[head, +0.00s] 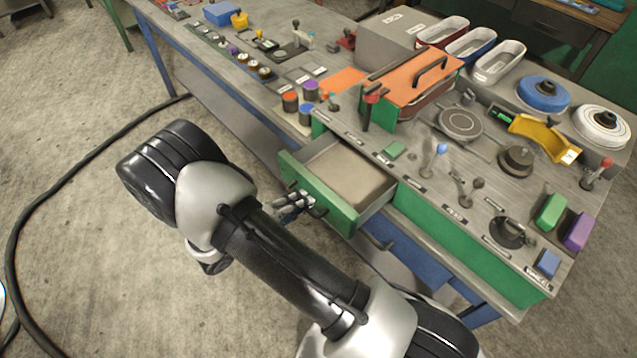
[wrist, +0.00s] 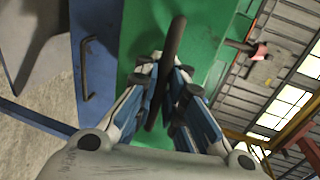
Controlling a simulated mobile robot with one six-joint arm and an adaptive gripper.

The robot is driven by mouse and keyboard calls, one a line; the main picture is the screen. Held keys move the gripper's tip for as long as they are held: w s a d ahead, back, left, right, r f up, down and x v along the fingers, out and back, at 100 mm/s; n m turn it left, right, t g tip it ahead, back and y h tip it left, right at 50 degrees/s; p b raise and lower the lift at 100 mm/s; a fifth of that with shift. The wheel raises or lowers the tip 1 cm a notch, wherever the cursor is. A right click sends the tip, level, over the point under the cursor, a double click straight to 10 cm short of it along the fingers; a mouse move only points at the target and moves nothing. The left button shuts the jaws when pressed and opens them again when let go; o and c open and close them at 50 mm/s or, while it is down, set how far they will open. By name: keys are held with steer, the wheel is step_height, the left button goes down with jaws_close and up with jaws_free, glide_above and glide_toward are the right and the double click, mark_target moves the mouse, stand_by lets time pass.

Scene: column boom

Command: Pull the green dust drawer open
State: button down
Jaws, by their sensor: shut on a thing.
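The green dust drawer (head: 320,204) stands pulled out from the workbench front in the head view, and its grey inside (head: 348,172) shows empty. Its green front fills the middle of the wrist view (wrist: 208,30). My gripper (head: 296,203) is at the drawer's front, with my arm partly in front of it. In the wrist view my gripper (wrist: 168,95) is shut around the dark bar handle (wrist: 174,42) of the drawer. Part of the handle is hidden between the fingers.
A blue panel with a dark handle (wrist: 84,70) lies beside the green front in the wrist view. The bench top (head: 430,150) carries levers, knobs, trays and an orange-lidded box (head: 410,80). A black cable (head: 60,190) lies on the open floor at left.

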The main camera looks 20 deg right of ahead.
steer(key=shift+v, duration=1.1)
steer(key=shift+f, duration=0.15)
steer(key=c, duration=2)
jaws_free()
steer(key=shift+a, duration=0.15)
steer(key=v, duration=1.2)
